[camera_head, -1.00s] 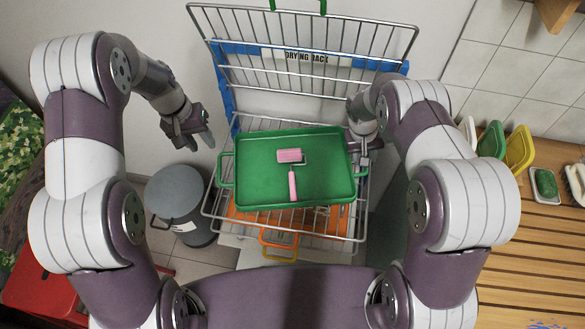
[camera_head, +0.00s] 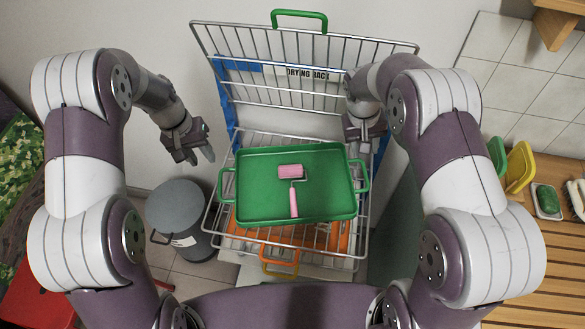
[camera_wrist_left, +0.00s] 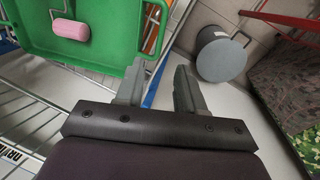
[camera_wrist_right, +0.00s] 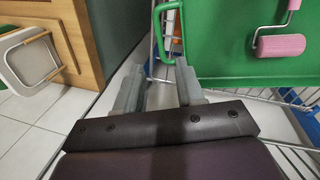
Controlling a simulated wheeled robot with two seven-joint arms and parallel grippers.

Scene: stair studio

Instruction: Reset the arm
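My left gripper (camera_head: 196,154) is open and empty, left of the wire drying rack and above the floor. Its spread fingers (camera_wrist_left: 162,84) also show in the left wrist view, with nothing between them. My right gripper (camera_head: 362,160) is beside the right edge of the green tray, partly hidden in the head view. In the right wrist view its fingers (camera_wrist_right: 160,88) are apart and empty, near the tray's green handle (camera_wrist_right: 166,30). The green tray (camera_head: 262,209) lies on the rack with a pink roller (camera_head: 291,172) in it.
The drying rack (camera_head: 305,106) stands against the wall, with a green handle (camera_head: 299,14) on top. A grey bin (camera_head: 180,208) stands at left. A wooden counter (camera_head: 555,262) at right holds a green sponge (camera_head: 547,198) in a dish. Orange items (camera_head: 279,262) sit under the tray.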

